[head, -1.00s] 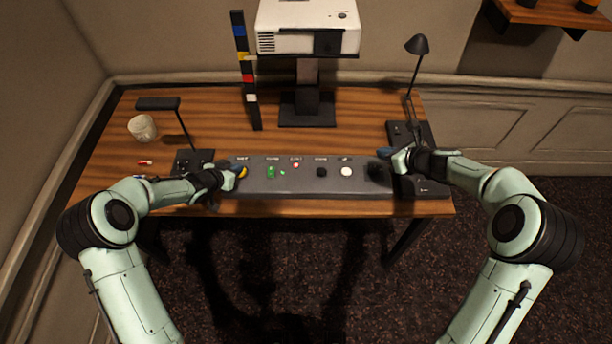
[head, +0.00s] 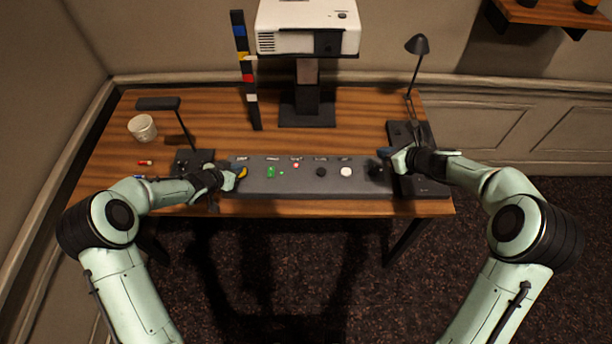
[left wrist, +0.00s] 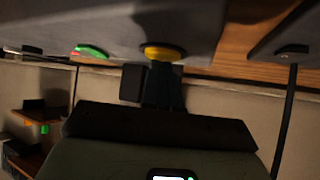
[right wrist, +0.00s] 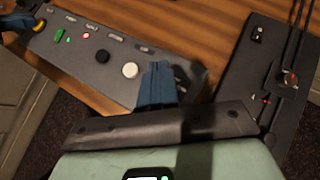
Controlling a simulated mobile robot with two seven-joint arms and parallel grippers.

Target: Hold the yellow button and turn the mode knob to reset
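The yellow button (head: 243,172) is at the left end of the grey panel (head: 300,188); it also shows in the left wrist view (left wrist: 160,52). My left gripper (head: 231,178) is shut, its fingertips at the button and seemingly touching it. A black knob (head: 321,172) and a white round control (head: 346,171) sit right of the panel's middle; both show in the right wrist view, the black knob (right wrist: 102,56) left of the white control (right wrist: 130,70). My right gripper (head: 385,153) is shut, its blue fingers over the panel's right end. The fingers hide what lies beneath. The labels are unreadable.
A green switch (head: 270,172) and a red light (head: 296,165) lie between the yellow button and black knob. A lamp (head: 172,104) and white cup (head: 142,128) stand left, another lamp (head: 417,45) right, and a projector (head: 308,27) behind.

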